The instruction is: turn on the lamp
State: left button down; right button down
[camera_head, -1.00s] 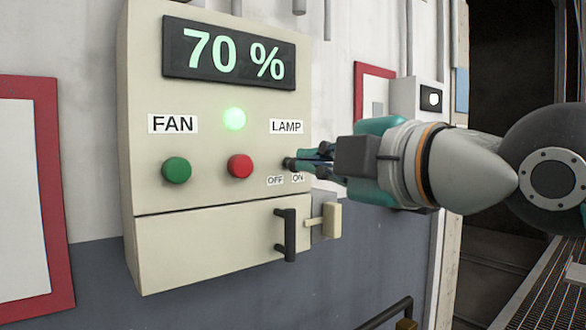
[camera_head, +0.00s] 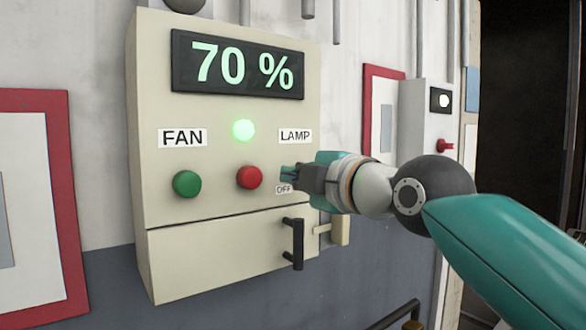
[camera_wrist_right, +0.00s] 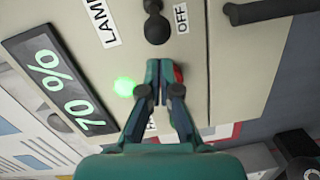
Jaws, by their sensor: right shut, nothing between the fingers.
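The beige control box (camera_head: 215,222) fills the left middle of the head view. Its LAMP label (camera_head: 295,135) is at the right, and the OFF label (camera_head: 284,189) is below it. The ON label is hidden behind my right gripper (camera_head: 289,172). In the wrist view the black lamp switch (camera_wrist_right: 157,28) has a round knob beside the OFF label (camera_wrist_right: 181,18); I cannot tell which way it is set. My right gripper's shut, empty fingertips (camera_wrist_right: 166,66) appear below the knob, apart from it, overlapping the red button (camera_wrist_right: 179,75). My left gripper is not in view.
The red button (camera_head: 249,177) sits just left of the gripper, with the green button (camera_head: 187,184) further left. A green light (camera_head: 243,130) glows above them. A black handle (camera_head: 294,244) sticks out below. The display (camera_head: 240,65) reads 70 %.

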jog(key=shift+w+d+f, duration=0.1)
jog(key=shift+w+d, duration=0.3)
jog(key=shift+w, duration=0.05)
